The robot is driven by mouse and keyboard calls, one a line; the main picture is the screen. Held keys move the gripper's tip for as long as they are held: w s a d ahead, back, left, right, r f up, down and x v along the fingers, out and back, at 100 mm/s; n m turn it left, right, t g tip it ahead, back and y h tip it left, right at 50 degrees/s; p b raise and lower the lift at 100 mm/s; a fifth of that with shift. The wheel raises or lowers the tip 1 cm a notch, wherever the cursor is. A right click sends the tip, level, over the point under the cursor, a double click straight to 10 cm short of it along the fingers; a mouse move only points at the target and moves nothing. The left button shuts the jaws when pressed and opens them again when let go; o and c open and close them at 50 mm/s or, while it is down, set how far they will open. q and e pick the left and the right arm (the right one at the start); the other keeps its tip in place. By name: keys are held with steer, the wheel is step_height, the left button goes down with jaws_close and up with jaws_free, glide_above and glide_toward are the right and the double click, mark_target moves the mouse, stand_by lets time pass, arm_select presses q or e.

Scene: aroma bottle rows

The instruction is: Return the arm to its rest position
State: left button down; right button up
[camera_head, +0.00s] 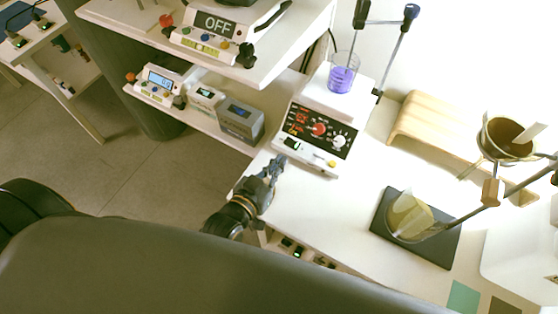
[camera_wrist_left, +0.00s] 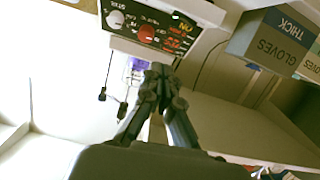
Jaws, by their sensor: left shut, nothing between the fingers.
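My left gripper (camera_head: 274,168) is shut and empty in the head view, over the left edge of the white table (camera_head: 300,205). It also shows in the left wrist view (camera_wrist_left: 158,72), where its fingers meet at the tips. It is just left of and below the hotplate stirrer (camera_head: 318,130), whose dark panel has red and white knobs. The stirrer's panel also shows in the left wrist view (camera_wrist_left: 150,28). My right gripper does not show in either view.
A beaker of purple liquid (camera_head: 341,80) stands on the stirrer. A dark mat (camera_head: 440,250) with a tilted yellowish beaker (camera_head: 408,215) lies to the right. A wooden stand (camera_head: 430,125) is behind. Shelves with devices (camera_head: 240,120) stand at left. The table's middle is clear.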

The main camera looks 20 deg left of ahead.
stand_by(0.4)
arm_select(q)
steer(key=s+a+f+g, duration=0.1)
steer(key=s+g, duration=0.1)
steer(key=s+a+f+g, duration=0.1)
steer(key=s+g, duration=0.1)
steer(key=s+a+g+y, duration=0.1)
steer(key=s+g, duration=0.1)
steer(key=shift+a+f, duration=0.25)
steer(key=shift+f, duration=0.15)
steer(key=s+a+g+y, duration=0.2)
steer(key=s+a+g, duration=0.25)
steer(key=s, duration=0.45)
step_height(320, 180, down, 26)
steer(key=s+g, duration=0.2)
steer(key=s+a+f+g, duration=0.1)
steer(key=s+a+f, duration=0.1)
steer(key=s+f, duration=1.3)
steer(key=shift+s+a+f+m, duration=0.25)
steer(key=shift+s+f+m, duration=0.05)
steer(key=shift+s, duration=0.3)
